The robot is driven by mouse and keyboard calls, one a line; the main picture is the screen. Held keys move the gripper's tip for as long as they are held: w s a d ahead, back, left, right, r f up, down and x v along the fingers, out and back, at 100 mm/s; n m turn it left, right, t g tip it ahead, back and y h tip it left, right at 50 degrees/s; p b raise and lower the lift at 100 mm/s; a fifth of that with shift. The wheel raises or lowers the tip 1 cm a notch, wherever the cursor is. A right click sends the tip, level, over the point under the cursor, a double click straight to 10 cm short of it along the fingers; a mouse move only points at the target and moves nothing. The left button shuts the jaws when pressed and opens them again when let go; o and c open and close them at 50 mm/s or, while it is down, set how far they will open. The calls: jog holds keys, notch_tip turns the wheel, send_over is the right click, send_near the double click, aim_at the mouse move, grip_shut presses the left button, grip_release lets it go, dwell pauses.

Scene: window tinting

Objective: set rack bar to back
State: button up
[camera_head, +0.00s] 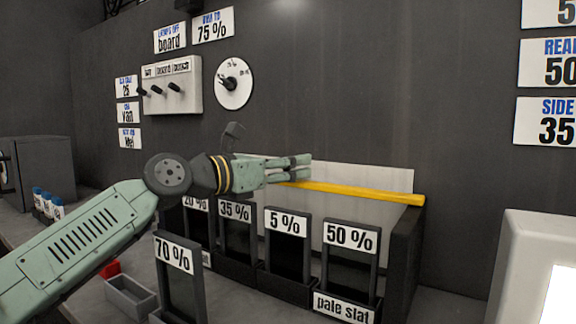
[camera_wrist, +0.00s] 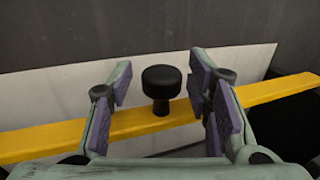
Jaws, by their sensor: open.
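The rack bar is a yellow bar (camera_head: 365,192) lying along the top of the tint rack, in front of a pale panel (camera_head: 395,180). In the wrist view the yellow bar (camera_wrist: 265,92) runs across the picture, with a black round-topped knob (camera_wrist: 161,84) standing up from it. My gripper (camera_head: 302,167) is open at the bar's left part. In the wrist view its fingers stand on either side of the knob, with visible gaps to both. The knob is hidden behind my gripper in the head view.
Framed film samples marked 70 % (camera_head: 182,280), 5 % (camera_head: 286,248) and 50 % (camera_head: 350,260) stand below the bar. A lever panel (camera_head: 172,88) and a dial (camera_head: 234,84) are on the wall. A white box (camera_head: 520,250) stands at right, a grey bin (camera_head: 130,297) at lower left.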

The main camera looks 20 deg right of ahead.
jog(key=v, duration=1.2)
